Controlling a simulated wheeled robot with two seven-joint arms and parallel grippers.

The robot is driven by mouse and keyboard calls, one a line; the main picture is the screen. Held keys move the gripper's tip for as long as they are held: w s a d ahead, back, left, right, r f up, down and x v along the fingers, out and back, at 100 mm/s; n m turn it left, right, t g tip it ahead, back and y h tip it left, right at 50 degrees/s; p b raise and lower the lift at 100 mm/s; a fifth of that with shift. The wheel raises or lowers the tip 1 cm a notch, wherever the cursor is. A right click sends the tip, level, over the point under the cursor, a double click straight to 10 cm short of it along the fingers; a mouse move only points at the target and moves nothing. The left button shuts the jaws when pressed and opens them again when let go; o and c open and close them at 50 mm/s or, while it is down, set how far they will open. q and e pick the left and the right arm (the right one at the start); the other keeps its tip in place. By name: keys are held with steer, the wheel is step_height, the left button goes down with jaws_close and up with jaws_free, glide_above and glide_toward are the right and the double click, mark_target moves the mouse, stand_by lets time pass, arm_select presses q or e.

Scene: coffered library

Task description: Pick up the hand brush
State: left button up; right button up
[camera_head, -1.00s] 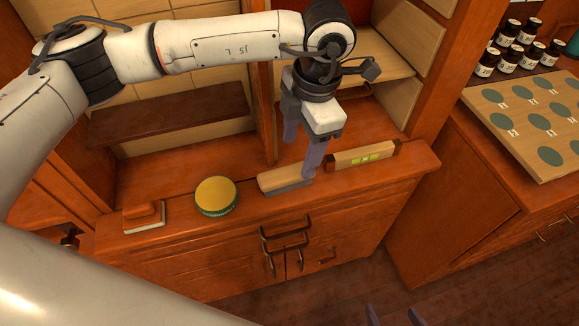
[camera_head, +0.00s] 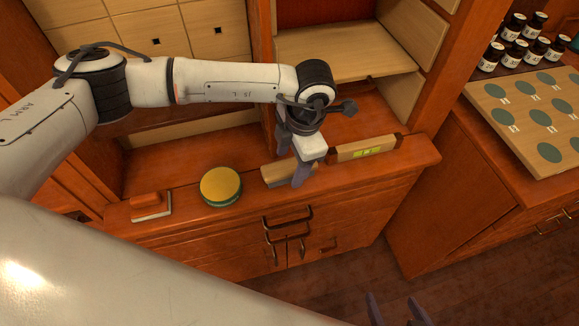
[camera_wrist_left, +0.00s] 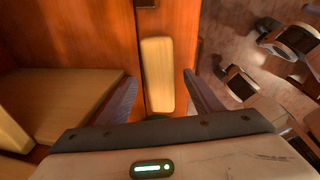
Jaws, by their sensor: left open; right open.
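The hand brush (camera_head: 275,175) has a pale wooden top and lies on the reddish wooden counter, close to its front edge. My left gripper (camera_head: 293,165) is open and directly over the brush in the head view, hiding its right part. In the left wrist view the brush's pale top (camera_wrist_left: 157,75) lies lengthwise between the two spread fingers (camera_wrist_left: 163,95), with a gap to each side. Whether the fingers reach down beside it cannot be told. My right gripper (camera_head: 393,310) is at the bottom edge of the head view, open and far from the brush.
A wooden spirit level (camera_head: 366,150) lies just right of the brush. A round yellow-topped tin (camera_head: 220,186) and a small wooden-handled block (camera_head: 150,206) stand to the left. Cabinet shelves (camera_head: 345,50) rise behind. A pale board (camera_head: 530,115) and several dark jars (camera_head: 515,45) sit at right.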

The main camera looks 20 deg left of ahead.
mark_target(288, 163)
arm_select(q)
steer(key=c, duration=1.2)
steer(key=shift+c, duration=0.2)
steer(key=shift+r, duration=0.15)
steer(key=shift+r, duration=0.25)
step_height(288, 163, up, 3)
steer(key=shift+f+b, duration=0.1)
steer(key=shift+b, duration=0.45)
steer(key=d+b, duration=0.4)
steer(key=d, duration=1.4)
